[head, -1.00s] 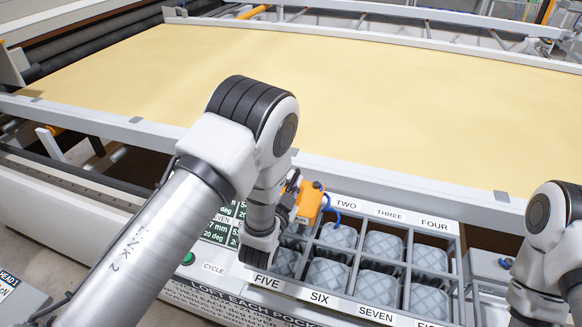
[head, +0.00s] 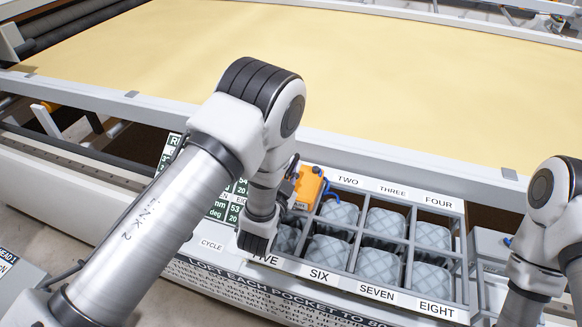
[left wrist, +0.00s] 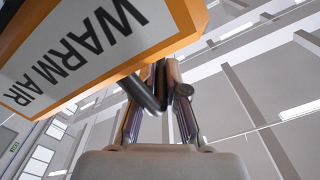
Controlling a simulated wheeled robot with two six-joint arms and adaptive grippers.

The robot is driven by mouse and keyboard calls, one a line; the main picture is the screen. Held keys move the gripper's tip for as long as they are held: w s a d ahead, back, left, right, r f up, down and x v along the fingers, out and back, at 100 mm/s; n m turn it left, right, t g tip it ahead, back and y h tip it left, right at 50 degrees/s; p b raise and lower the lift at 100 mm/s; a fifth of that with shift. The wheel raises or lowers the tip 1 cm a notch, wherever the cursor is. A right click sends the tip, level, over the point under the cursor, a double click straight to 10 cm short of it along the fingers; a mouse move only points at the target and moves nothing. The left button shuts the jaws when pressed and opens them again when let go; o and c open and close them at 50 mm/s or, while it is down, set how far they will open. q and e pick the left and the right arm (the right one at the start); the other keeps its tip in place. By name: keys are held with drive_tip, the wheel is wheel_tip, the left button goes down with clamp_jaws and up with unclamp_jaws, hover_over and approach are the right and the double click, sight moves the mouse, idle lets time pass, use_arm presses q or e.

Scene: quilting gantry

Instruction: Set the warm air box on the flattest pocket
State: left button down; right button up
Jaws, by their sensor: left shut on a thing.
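The warm air box (head: 308,187) is orange with a blue hose or cord at its right side. In the left wrist view the box (left wrist: 90,50) fills the upper left, its white "WARM AIR" label showing. My left gripper (head: 288,188) is shut on it, with the fingers (left wrist: 160,95) beside the box; my arm partly hides the grip. The box is over the left end of the pocket rack (head: 408,242), near pocket one. The rack holds grey quilted pockets, such as pocket two (head: 340,211) and pocket six (head: 326,254). I cannot tell which is flattest.
A dark readout board (head: 222,207) stands left of the rack, mostly behind my left arm. A long white rail (head: 400,170) and yellow cloth (head: 380,80) lie behind. My right arm is at the right edge, its gripper out of frame.

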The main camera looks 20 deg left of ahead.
use_arm(q)
drive_tip(key=c, duration=1.2)
unclamp_jaws()
drive_tip(key=shift+s+f, duration=0.1)
drive_tip(key=shift+f, duration=0.2)
drive_tip(key=shift+r+p, duration=0.2)
drive_tip(key=shift+p, duration=0.15)
drive_tip(key=shift+r+p, duration=0.5)
drive_tip(key=shift+p, duration=0.05)
drive_tip(key=shift+s+a+f+b, duration=0.15)
drive_tip(key=shift+s+f+b, duration=0.35)
drive_tip(key=shift+f+b, duration=0.15)
drive_tip(key=s+r+b, duration=0.1)
drive_tip(key=s+b, duration=0.2)
drive_tip(key=s, duration=0.7)
drive_tip(key=shift+s+a, duration=0.2)
drive_tip(key=shift+s, duration=0.05)
